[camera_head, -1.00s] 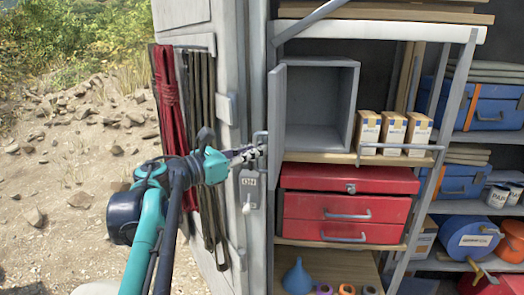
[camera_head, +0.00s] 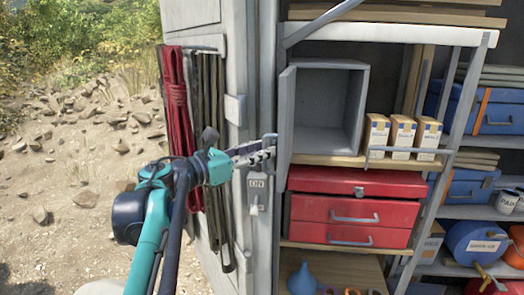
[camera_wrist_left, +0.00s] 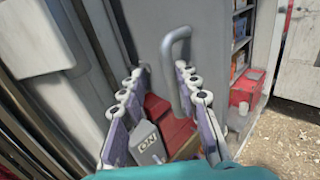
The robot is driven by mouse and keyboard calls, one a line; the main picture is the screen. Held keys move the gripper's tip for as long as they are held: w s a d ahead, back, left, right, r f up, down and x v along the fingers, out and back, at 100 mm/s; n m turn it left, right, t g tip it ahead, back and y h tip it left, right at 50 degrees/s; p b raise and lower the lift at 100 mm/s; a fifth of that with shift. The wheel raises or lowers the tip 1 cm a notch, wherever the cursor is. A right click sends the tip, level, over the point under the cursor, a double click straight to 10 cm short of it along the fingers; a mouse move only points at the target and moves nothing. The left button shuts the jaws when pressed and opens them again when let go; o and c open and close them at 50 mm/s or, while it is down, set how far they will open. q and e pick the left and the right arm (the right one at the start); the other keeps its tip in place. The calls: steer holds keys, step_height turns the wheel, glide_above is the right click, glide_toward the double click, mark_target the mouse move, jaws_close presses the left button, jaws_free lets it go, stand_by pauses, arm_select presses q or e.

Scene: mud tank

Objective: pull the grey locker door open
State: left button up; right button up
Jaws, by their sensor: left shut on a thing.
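The grey locker (camera_head: 330,110) is a box on the wooden shelf, and it looks empty inside. Its grey door (camera_head: 286,122) stands swung open on the locker's left side, seen nearly edge-on. The door's bar handle (camera_head: 270,140) is on its outer face, and it shows larger in the left wrist view (camera_wrist_left: 174,75). My left gripper (camera_head: 268,153) comes in from the left and is shut on the handle. In the left wrist view its two ridged fingers (camera_wrist_left: 160,90) reach to the handle. My right gripper is not in view.
A grey post with an ON switch (camera_head: 256,190) and hanging red and dark straps (camera_head: 175,100) are close by my left arm. Small boxes (camera_head: 402,133) share the locker's shelf. A red tool chest (camera_head: 350,212) is below. Open stony ground lies left.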

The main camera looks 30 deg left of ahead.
arm_select(q)
steer(key=shift+a, duration=0.3)
steer(key=shift+s+a, duration=0.25)
steer(key=shift+a, duration=0.35)
steer(key=shift+o, duration=1)
steer(key=shift+s+a, duration=0.4)
steer(key=shift+a, duration=0.25)
steer(key=a, duration=0.1)
steer(key=s+a, duration=0.1)
steer(key=a, duration=0.1)
steer(key=s+a, duration=0.1)
steer(key=a, duration=0.1)
steer(key=shift+f, duration=0.2)
steer(key=shift+c, duration=1)
steer(key=v, duration=1.2)
steer(key=shift+s+a, duration=0.15)
steer(key=shift+s, duration=0.15)
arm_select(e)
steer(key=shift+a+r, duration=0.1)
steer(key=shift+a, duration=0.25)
